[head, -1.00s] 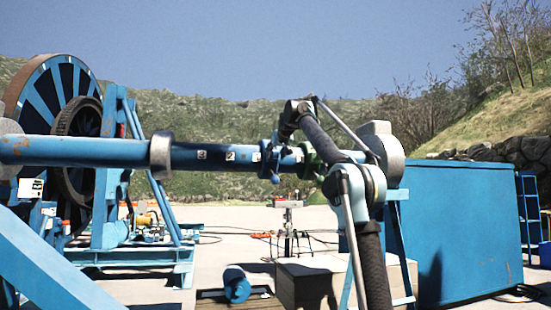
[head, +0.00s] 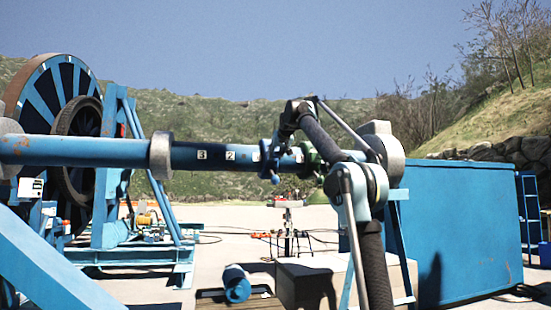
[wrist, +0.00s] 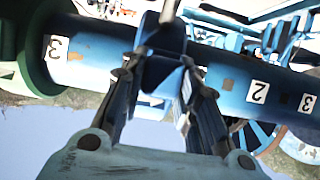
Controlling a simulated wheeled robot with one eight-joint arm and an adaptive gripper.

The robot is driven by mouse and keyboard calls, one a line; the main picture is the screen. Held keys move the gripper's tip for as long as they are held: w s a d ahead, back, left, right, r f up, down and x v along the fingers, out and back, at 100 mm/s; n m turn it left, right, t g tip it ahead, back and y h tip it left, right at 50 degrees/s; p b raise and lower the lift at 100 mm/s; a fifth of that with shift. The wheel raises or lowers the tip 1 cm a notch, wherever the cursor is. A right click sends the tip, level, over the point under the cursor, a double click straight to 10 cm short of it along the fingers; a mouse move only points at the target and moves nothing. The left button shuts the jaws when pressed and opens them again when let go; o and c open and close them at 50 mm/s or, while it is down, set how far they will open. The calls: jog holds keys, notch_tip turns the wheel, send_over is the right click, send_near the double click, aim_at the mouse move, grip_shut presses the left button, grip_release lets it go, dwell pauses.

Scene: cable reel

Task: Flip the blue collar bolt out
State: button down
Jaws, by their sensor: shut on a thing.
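The blue collar (head: 268,158) sits around the long blue shaft (head: 215,158), left of a green flange (head: 312,155). In the wrist view, a blue block-like bolt (wrist: 160,76) stands out from the collar on the shaft (wrist: 90,60). My gripper (wrist: 160,88) is shut on this bolt, with one dark finger on each side. A grey rod end (wrist: 168,12) shows beyond it. In the head view, my arm comes in from the lower right, and its links hide the fingertips and most of the grip.
White number labels mark the shaft. A grey ring (head: 160,155) circles it farther left. A large cable reel (head: 50,125) stands at the left and a blue container (head: 470,230) at the right. A box (head: 345,280) stands below the shaft.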

jog(key=shift+s+d, duration=0.25)
jog(key=shift+s, duration=0.3)
jog(key=shift+s+d, duration=0.2)
jog(key=shift+s, duration=0.35)
jog(key=shift+f, duration=0.1)
jog(key=c, duration=1.2)
grip_release()
jog(key=shift+s, duration=0.2)
jog(key=v, duration=1.1)
jog(key=shift+s+d+r, duration=0.2)
jog(key=shift+s+r, duration=0.05)
jog(key=shift+s, duration=0.05)
